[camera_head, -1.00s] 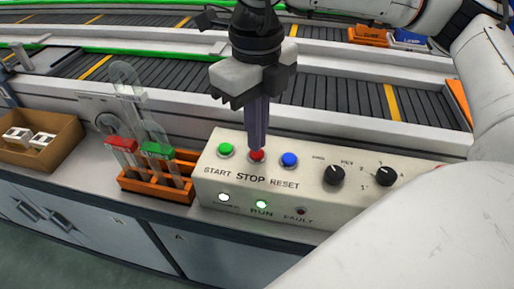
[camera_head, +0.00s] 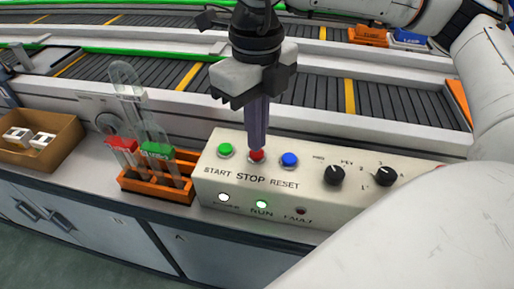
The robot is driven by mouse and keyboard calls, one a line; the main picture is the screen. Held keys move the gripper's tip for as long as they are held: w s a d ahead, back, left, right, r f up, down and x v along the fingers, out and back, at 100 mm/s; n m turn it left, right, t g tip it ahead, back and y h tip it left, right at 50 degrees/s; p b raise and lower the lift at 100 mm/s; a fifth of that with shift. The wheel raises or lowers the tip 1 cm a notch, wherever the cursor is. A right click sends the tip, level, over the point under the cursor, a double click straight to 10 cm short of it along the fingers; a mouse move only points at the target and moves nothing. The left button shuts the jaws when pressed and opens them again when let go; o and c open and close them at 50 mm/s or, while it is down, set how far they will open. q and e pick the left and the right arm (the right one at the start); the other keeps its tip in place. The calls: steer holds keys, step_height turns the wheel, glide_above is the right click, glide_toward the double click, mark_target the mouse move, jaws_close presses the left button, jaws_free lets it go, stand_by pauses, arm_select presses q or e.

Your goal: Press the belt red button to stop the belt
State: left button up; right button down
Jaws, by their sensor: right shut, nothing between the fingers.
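The control box (camera_head: 225,185) has a green START button (camera_head: 225,149), the red STOP button (camera_head: 257,156) and a blue RESET button (camera_head: 288,160). My right gripper (camera_head: 257,148) points down, shut and empty, with its fingertips at the red button and hiding its upper part. I cannot tell whether they touch it or press it in. The RUN lamp (camera_head: 261,204) glows green and the FAULT lamp (camera_head: 301,211) is dark. The conveyor belt (camera_head: 300,95) with yellow marks runs behind the box. My left gripper is not in view.
An orange rack (camera_head: 150,188) with red- and green-labelled tubes stands left of the box. A brown tray (camera_head: 50,158) with white pieces is at the far left. Dark knobs (camera_head: 334,175) are on the box's right part. My right arm covers the lower right.

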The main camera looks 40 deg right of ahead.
steer(key=shift+f+b, duration=0.7)
steer(key=shift+f, duration=0.1)
stand_by(0.4)
step_height(320, 180, up, 8)
steer(key=p, duration=0.5)
stand_by(0.8)
